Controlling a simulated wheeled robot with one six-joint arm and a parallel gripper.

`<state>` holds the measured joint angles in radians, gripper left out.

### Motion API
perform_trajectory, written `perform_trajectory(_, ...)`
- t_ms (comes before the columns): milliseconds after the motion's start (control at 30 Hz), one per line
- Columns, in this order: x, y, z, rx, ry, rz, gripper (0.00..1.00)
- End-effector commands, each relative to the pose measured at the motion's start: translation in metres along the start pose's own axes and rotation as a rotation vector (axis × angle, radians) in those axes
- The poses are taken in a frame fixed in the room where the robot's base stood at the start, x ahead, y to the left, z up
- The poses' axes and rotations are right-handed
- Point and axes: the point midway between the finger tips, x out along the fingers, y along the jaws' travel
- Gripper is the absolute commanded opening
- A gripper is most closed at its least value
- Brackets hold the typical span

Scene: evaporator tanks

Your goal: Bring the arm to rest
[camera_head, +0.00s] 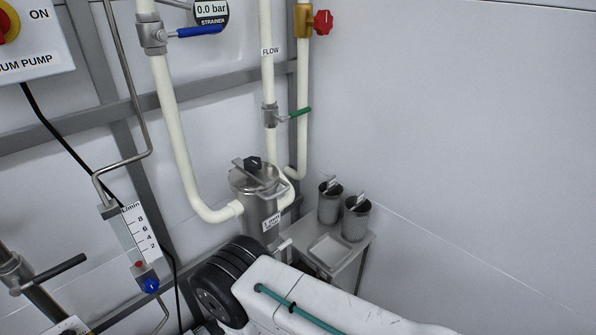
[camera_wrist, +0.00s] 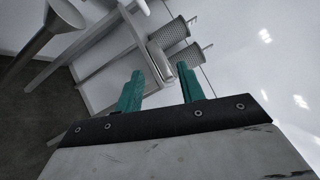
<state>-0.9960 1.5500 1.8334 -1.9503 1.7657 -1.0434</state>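My gripper (camera_wrist: 161,69) shows in the wrist view with two teal fingers standing apart, and nothing is held between them. Beyond the fingertips are a small table and two mesh baskets, apart from the fingers. In the head view, my white arm with its black joint stretches across the bottom, in front of the strainer vessel and the table. The gripper's fingers cannot be made out in that view.
The strainer housing (camera_head: 262,208) stands behind my arm, its lid on. Two mesh baskets (camera_head: 355,220) and a shallow tray (camera_head: 331,250) sit on the small table (camera_head: 362,247). Pipes, valves and a flowmeter (camera_head: 133,238) are at left. The right side is bare wall.

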Motion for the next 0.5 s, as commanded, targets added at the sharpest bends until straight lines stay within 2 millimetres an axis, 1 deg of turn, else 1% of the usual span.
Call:
perform_trajectory(33, -0.001, -0.004, -0.009, 0.017, 0.039, -0.005, 0.39)
perform_trajectory(100, 0.000, -0.015, -0.018, 0.057, 0.100, -0.022, 0.39)
perform_trajectory(267, 0.008, -0.051, -0.032, 0.178, 0.264, -0.091, 0.39)
perform_trajectory(367, 0.014, -0.077, -0.039, 0.258, 0.365, -0.146, 0.39)
perform_trajectory(467, 0.020, -0.107, -0.045, 0.352, 0.476, -0.216, 0.39)
perform_trajectory(500, 0.022, -0.122, -0.048, 0.396, 0.527, -0.251, 0.39)
